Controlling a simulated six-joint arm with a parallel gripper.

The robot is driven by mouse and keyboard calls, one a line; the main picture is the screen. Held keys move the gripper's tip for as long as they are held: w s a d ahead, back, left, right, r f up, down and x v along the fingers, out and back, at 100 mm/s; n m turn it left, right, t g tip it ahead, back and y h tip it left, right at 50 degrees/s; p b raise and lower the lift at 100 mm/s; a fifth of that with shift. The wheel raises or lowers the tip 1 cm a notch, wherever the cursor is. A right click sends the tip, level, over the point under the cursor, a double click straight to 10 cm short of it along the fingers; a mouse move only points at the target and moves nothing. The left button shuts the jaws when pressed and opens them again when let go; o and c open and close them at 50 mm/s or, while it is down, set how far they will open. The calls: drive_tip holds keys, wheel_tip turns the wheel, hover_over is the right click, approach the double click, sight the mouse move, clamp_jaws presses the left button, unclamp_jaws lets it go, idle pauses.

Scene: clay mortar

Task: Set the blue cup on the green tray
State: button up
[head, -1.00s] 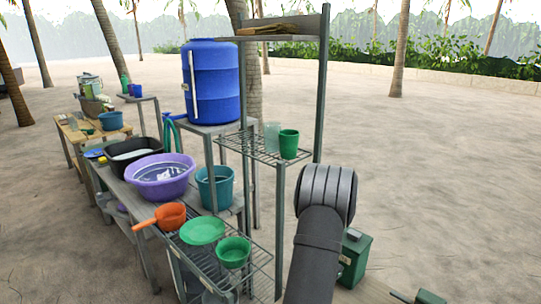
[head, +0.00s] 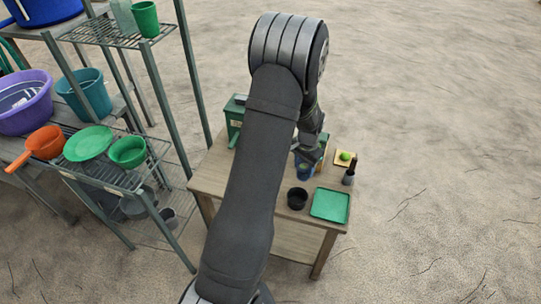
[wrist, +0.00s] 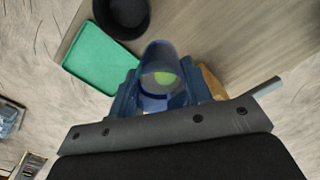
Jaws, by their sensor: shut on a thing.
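The blue cup (head: 304,173) is held at the end of my gripper (head: 307,158), above the wooden table, behind the black bowl. In the wrist view my gripper (wrist: 162,95) is shut on the blue cup (wrist: 160,57), with a finger on each side. A light green round patch shows within the cup's outline; I cannot tell whether it is inside or seen through the wall. The green tray (head: 329,205) lies empty at the table's front right corner. It also shows in the wrist view (wrist: 98,62), to the left of the cup and apart from it.
A black bowl (head: 297,199) stands just left of the tray. A yellow board with a green round fruit (head: 345,155) and a dark upright object (head: 349,177) are behind the tray. A green box (head: 235,112) is at the back left. A wire shelf (head: 115,170) stands left.

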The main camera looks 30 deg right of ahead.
drive_tip(key=s+d+m, duration=0.3)
drive_tip(key=s+d, duration=0.2)
drive_tip(key=s, duration=0.7)
drive_tip(key=shift+w+d+f, duration=0.1)
drive_tip(key=shift+f, duration=1.55)
drive_tip(key=shift+w+d+f, duration=0.1)
drive_tip(key=shift+f, duration=1.55)
drive_tip(key=o, duration=1.3)
drive_tip(key=shift+r, duration=4.05)
